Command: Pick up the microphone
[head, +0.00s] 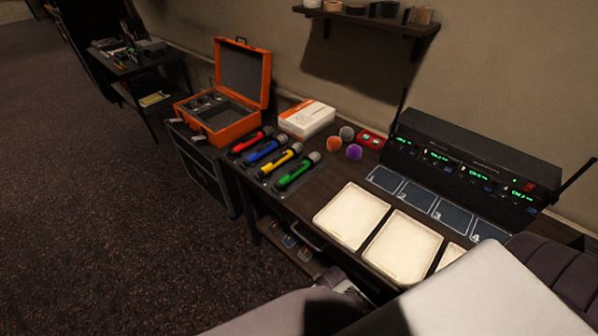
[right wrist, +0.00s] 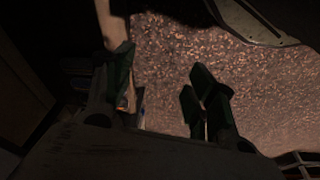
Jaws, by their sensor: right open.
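Several handheld microphones with dark heads lie side by side on the desk, in the middle of the head view. They are banded in red (head: 252,141), blue (head: 266,153), yellow (head: 281,162) and green (head: 296,175). None is held by a gripper in these frames. My right gripper (right wrist: 160,85) shows in the right wrist view with its dark fingers apart and no microphone between them. That view is dark, and the carpet shows beyond the fingers. The right gripper does not show in the head view. My left gripper is in neither view.
An open orange case (head: 222,132) stands left of the microphones. A white-orange box (head: 306,119) and small coloured foam balls (head: 354,152) lie behind them. Cream trays (head: 352,216), numbered dark pads (head: 418,195) and a black receiver (head: 470,150) with antennas fill the right. A wall shelf (head: 365,18) hangs above.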

